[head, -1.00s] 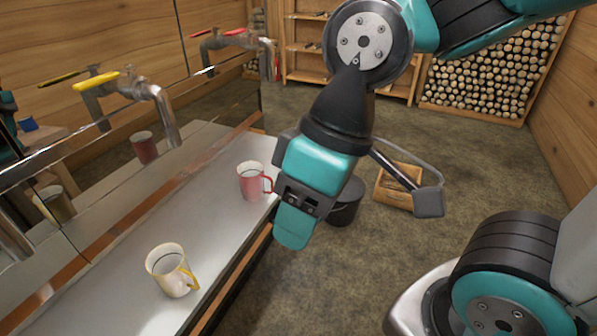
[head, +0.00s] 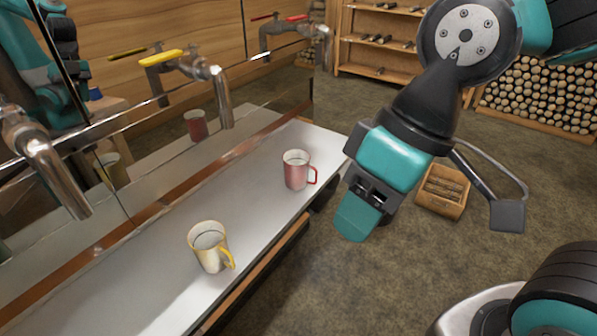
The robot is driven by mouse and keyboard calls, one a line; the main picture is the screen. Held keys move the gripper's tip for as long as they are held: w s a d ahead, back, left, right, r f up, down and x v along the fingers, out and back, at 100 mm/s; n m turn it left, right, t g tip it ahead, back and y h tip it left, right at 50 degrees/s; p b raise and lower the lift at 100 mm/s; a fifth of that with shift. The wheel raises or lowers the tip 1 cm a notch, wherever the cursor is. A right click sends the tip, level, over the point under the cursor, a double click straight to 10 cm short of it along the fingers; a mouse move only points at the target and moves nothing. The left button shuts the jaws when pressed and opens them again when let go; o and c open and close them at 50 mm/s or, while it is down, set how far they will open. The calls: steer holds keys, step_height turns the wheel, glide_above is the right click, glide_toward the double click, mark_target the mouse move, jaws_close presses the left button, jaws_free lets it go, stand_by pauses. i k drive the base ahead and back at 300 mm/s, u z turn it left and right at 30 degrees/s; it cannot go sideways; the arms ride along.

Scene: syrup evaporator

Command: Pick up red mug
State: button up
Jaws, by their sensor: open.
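The red mug (head: 296,171) stands upright on the metal counter, its red handle facing right. A mug with a yellow handle (head: 208,247) stands nearer on the same counter, to the left and lower in the picture. My gripper (head: 358,213) hangs to the right of the red mug, beyond the counter's edge and apart from it. It is open and empty. Its fingers point down and left, and part of the jaw gap is hidden by the near finger.
The counter (head: 150,290) runs along a shiny metal evaporator wall with taps (head: 190,70) above it. A wooden crate (head: 443,192) stands on the floor behind my arm. Shelves (head: 390,40) and stacked logs (head: 540,95) are at the back.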

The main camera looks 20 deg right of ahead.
mark_target(296, 162)
steer(key=u, duration=0.45)
steer(key=k, duration=0.55)
steer(key=z, duration=0.35)
steer(key=i, duration=1.05)
steer(key=z, duration=0.05)
